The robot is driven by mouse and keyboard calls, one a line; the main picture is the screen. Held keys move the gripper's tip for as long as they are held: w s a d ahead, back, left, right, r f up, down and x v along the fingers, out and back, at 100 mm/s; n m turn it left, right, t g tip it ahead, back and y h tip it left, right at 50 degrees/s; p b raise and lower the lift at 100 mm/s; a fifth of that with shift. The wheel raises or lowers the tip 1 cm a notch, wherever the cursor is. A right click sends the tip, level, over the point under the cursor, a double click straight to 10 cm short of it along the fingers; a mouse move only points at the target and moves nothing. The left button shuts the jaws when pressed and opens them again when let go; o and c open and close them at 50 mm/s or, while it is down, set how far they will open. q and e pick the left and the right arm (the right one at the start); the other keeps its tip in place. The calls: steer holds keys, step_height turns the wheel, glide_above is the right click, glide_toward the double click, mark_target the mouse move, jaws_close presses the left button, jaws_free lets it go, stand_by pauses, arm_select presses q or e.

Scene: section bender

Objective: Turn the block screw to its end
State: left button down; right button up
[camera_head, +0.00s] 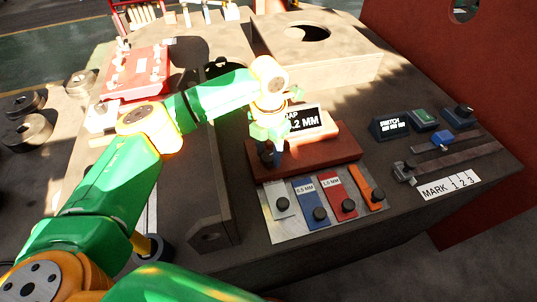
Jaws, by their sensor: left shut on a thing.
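My left gripper (268,143) points down at the left end of a red-brown block (325,160). It is shut on a small dark part there, which looks like the block screw (268,157). The fingers and wrist hide most of that screw, so its turn cannot be read. A display (308,122) behind the block reads a gap ending in ".2 MM"; its first digit is partly covered by my gripper. My right gripper is not in view.
In front of the block lies a plate with several knobbed coloured strips (308,203). A dark upright plate (222,190) stands left of it. A stretch display (390,127), a slider (442,138) and a mark label (450,187) are at right. A red box (138,72) stands at back left.

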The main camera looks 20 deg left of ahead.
arm_select(q)
steer(key=shift+m+b, duration=0.4)
steer(key=shift+m, duration=1.1)
steer(key=shift+r, duration=0.1)
steer(key=shift+c, duration=1.7)
jaws_free()
